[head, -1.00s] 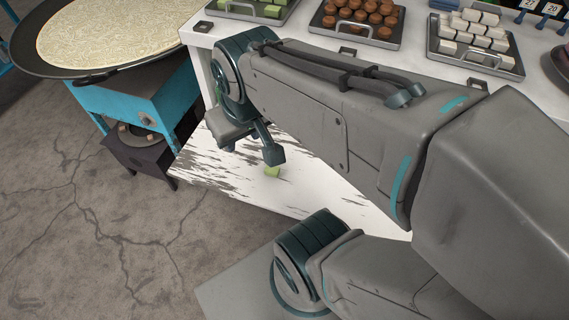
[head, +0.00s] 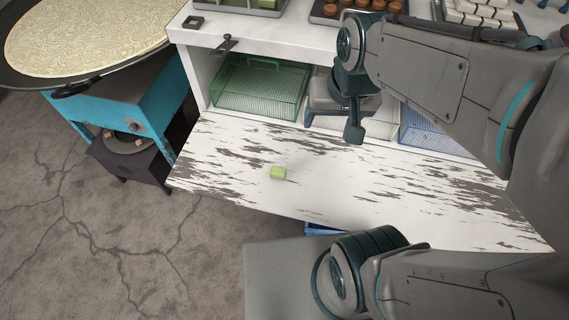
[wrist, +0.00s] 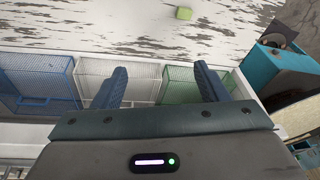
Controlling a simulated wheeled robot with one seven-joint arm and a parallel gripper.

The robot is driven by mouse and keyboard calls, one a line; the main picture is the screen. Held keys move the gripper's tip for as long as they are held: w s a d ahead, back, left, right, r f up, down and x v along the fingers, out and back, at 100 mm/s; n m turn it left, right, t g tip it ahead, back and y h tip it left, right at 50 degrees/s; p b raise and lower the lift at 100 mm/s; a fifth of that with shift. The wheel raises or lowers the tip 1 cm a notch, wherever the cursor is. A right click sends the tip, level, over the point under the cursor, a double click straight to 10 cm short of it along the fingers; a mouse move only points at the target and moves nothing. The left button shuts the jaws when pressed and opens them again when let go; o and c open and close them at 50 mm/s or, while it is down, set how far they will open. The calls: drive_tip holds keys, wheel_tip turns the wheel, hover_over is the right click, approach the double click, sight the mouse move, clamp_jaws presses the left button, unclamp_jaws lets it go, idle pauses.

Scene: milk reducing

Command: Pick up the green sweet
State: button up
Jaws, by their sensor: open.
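The green sweet (head: 278,173) is a small light-green block lying on the worn white lower board (head: 240,160). In the wrist view it is a small green block (wrist: 184,13) near the top edge, beyond the fingertips. My gripper (head: 354,135) is above and to the right of the sweet in the head view, apart from it. In the wrist view my gripper (wrist: 164,82) shows two dark blue fingers spread wide with nothing between them.
Behind the board, a shelf holds a green mesh basket (head: 258,88), a white one (wrist: 112,82) and a blue one (head: 432,130). Trays of brown sweets (head: 358,12) and white sweets (head: 480,15) stand on the counter above. A large round pan (head: 90,38) is at left.

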drive_tip(key=w+a+f+m+g+b, duration=0.25)
drive_tip(key=w+a+f, duration=0.25)
drive_tip(key=f, duration=0.4)
drive_tip(key=b, duration=0.4)
hover_over(278, 171)
drive_tip(key=shift+m+h, duration=0.4)
drive_tip(key=shift+m, duration=0.05)
drive_tip(key=f, duration=1.8)
drive_tip(key=shift+s+d+f, duration=0.25)
drive_tip(key=shift+d+f, duration=0.05)
drive_tip(key=shift+d, duration=0.05)
drive_tip(key=shift+w+a+f, duration=0.15)
drive_tip(key=shift+a+f, duration=0.05)
drive_tip(key=shift+f, duration=1.25)
drive_tip(key=shift+w+a+f, duration=0.1)
drive_tip(key=shift+a+f, duration=0.05)
drive_tip(key=shift+f, duration=1.25)
drive_tip(key=c, duration=1.1)
